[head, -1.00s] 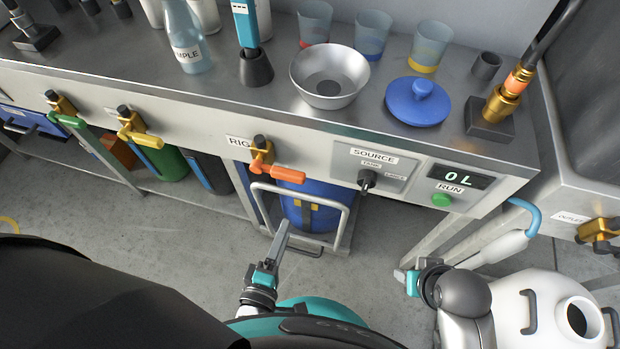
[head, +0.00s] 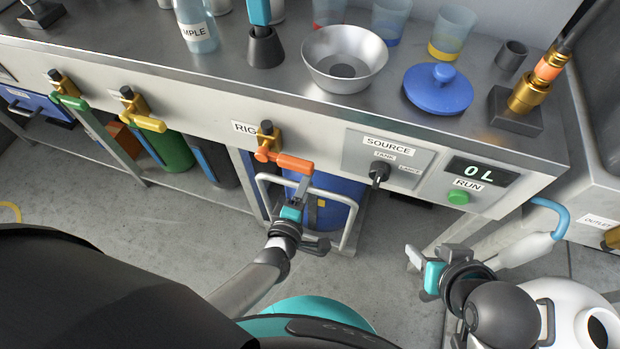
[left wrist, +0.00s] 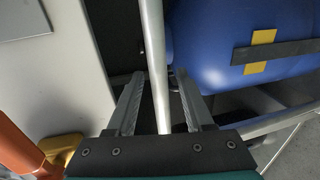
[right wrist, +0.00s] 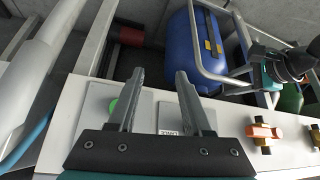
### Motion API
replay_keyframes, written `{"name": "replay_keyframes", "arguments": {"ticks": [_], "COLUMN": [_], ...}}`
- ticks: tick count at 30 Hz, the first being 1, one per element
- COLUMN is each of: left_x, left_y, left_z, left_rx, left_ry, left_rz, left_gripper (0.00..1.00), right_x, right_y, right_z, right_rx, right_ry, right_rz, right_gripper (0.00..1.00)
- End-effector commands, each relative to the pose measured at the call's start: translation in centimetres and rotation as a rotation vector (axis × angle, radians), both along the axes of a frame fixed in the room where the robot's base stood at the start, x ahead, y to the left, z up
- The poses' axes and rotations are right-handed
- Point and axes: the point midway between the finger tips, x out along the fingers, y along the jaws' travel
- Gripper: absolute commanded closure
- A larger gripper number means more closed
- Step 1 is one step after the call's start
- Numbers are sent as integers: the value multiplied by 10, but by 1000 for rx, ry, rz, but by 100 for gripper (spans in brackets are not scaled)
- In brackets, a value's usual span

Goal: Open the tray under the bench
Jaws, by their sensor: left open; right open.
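A tubular metal handle (head: 352,218) stands in front of a blue drum (head: 342,189) under the bench, at the tray's place. In the left wrist view the bar (left wrist: 153,40) runs between the two fingers of my left gripper (left wrist: 158,77), which is open around it with gaps on the sides. In the head view my left gripper (head: 304,195) is at the handle's left part. My right gripper (head: 416,262) is open and empty, in front of the bench, to the right of the handle. The tray's floor is mostly hidden.
An orange-handled valve (head: 284,161) sits on the bench front just above the handle. A source knob (head: 380,173) and green run button (head: 458,197) are to its right. A white tank (head: 585,318) stands at the lower right. Grey floor (head: 170,240) is free in front.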

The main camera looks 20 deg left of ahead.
Motion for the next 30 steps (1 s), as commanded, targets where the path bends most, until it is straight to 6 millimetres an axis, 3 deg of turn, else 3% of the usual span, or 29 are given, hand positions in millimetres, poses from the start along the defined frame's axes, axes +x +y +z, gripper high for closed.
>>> {"name": "replay_keyframes", "arguments": {"ticks": [9, 21, 30], "left_x": [17, 20, 20], "left_y": [-1, -1, -1], "left_z": [-4, -4, -4], "left_rx": [-2, -1, -1], "left_ry": [1, 1, 1], "left_rz": [0, 0, 0], "left_gripper": [48, 48, 79], "right_x": [14, 16, 16], "right_y": [16, 19, 19], "right_z": [-4, -3, -3], "right_rx": [49, 59, 59], "right_ry": [-110, -134, -134], "right_rz": [23, 26, 26], "right_gripper": [50, 50, 50]}}
